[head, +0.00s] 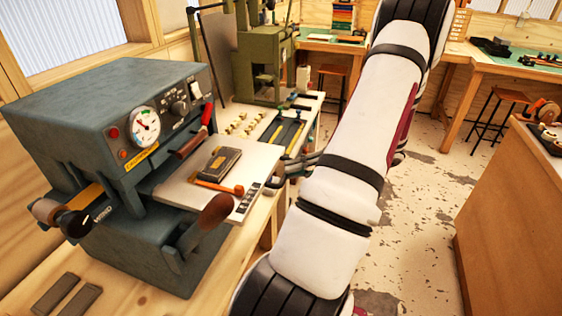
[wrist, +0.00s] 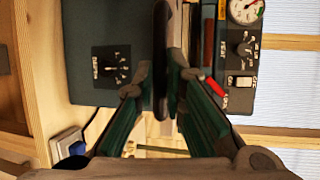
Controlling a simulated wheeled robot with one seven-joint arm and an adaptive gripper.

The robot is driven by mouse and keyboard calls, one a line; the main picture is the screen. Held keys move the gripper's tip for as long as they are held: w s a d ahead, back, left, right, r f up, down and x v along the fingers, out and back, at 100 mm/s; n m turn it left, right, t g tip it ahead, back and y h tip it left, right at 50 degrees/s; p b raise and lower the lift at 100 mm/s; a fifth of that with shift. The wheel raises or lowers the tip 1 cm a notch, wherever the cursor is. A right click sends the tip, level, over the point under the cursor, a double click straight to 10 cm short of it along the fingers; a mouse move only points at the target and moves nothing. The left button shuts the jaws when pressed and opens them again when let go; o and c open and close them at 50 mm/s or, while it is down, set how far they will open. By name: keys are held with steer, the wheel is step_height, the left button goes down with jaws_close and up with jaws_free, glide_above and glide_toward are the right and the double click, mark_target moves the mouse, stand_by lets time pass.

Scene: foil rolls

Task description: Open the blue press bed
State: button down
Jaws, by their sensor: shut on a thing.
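The blue press (head: 110,110) is a blue-grey machine with a dial gauge and knobs, on the wooden bench at left in the head view. Its bed (head: 172,190), a pale flat plate, juts out from the front slot. A brown grip (head: 214,212) is at its near side. My gripper (head: 283,176) is at the plate's right edge, partly hidden by my arm. In the wrist view my gripper (wrist: 160,84) has its green fingers closed around a long dark edge (wrist: 161,50) that looks like the bed's front. The exact contact is hard to see.
A dark block (head: 221,164) and an orange-handled tool (head: 218,187) lie on the plate. Small brass pieces (head: 243,123) and a green press (head: 262,55) stand behind. Two dark bars (head: 66,295) lie at front left. Open floor (head: 410,240) is at right.

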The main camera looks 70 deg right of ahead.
steer(key=shift+s, duration=0.9)
steer(key=shift+d, duration=0.1)
steer(key=c, duration=1.7)
jaws_free()
steer(key=shift+o, duration=0.2)
steer(key=v, duration=1.2)
